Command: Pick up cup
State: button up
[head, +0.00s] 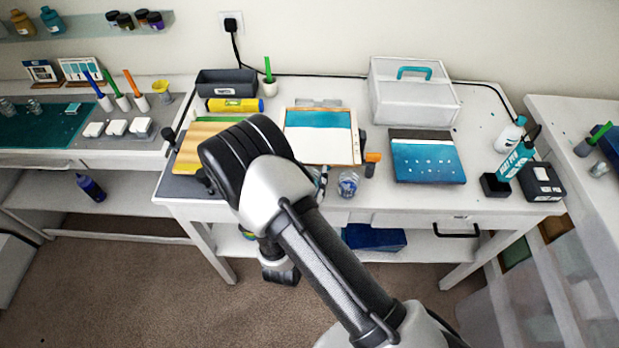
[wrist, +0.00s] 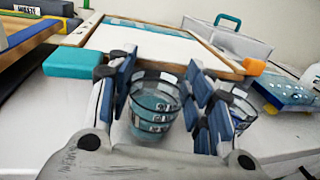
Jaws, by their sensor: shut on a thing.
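My gripper (wrist: 160,112) is shut on a clear cup (wrist: 154,104) with dark rings and a bluish tint, which stands between the two fingers in the wrist view. I cannot tell whether its base touches the table. In the head view my arm hides most of the gripper and the held cup. A second clear cup (head: 348,184) stands at the table's front edge, to the right of the gripper. It shows partly behind the right finger in the wrist view (wrist: 241,108).
Behind the cup lies a wood-framed panel (head: 320,148) with teal and white areas. An orange-ended item (head: 373,157) is at its right corner. A blue panel (head: 426,162), a lidded box (head: 412,98) and several bottles stand farther right. A yellow tube (head: 234,105) lies at the back left.

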notch_tip(320, 180, up, 19)
jog(key=p, duration=0.5)
jog(key=shift+r, duration=0.15)
